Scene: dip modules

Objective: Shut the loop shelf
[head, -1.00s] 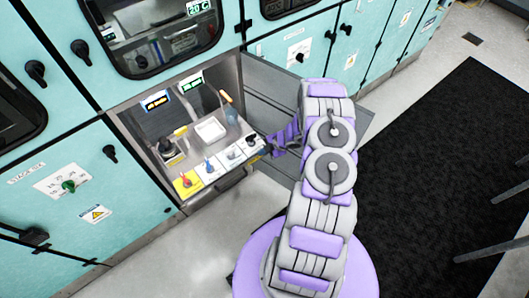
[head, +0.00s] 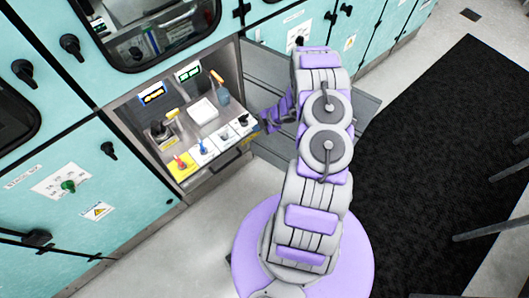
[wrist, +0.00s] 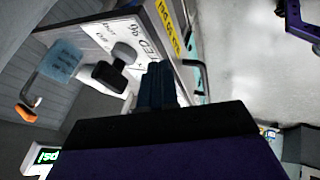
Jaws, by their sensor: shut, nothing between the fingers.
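The loop shelf (head: 232,133) appears to be the light shelf with several coloured knobs in the open cabinet bay. It sticks out at the front, with a dark handle (head: 226,160) below its front edge. My gripper (head: 264,119) is at the shelf's right front corner, partly hidden by my arm in the head view. In the wrist view my gripper (wrist: 160,78) is shut and empty, with its dark fingertips close to the shelf's printed face (wrist: 134,38). I cannot tell whether they touch. The shelf's yellow label strip (wrist: 171,28) and a black knob (wrist: 110,76) show there.
A grey door (head: 268,62) stands open right of the bay, behind my arm. A white tray (head: 204,111) and an orange-handled tool (head: 220,88) sit inside the bay. A black mat (head: 430,165) covers the floor at right.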

